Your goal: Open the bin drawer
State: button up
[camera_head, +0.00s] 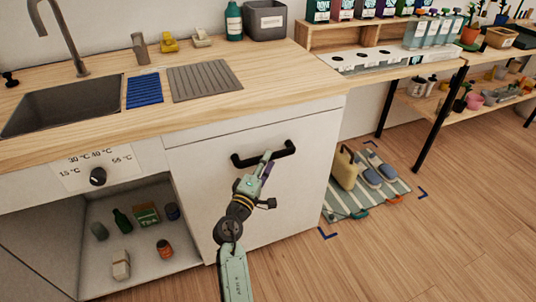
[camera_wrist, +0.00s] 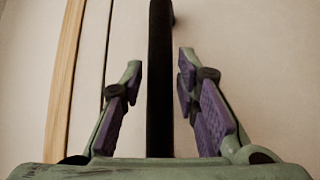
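The bin drawer (camera_head: 210,190) is a white front panel under the wooden counter, and it looks closed. Its black bar handle (camera_head: 244,162) runs across the upper part of the panel. My gripper (camera_head: 266,160) is at the handle, near its middle. In the wrist view the handle (camera_wrist: 160,100) passes between the two purple-padded fingers of my gripper (camera_wrist: 160,68). The fingers are spread, with a gap visible on each side of the bar. In the head view, my gripper hides a short piece of the handle.
A sink (camera_head: 65,103) and a ribbed drying mat (camera_head: 205,80) are on the counter above. An open cupboard (camera_head: 135,265) with several small items is at left. The wooden floor (camera_head: 400,260) in front is clear.

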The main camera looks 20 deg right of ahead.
jog(key=shift+x, duration=1.05)
grip_shut()
jog(key=shift+a, duration=0.1)
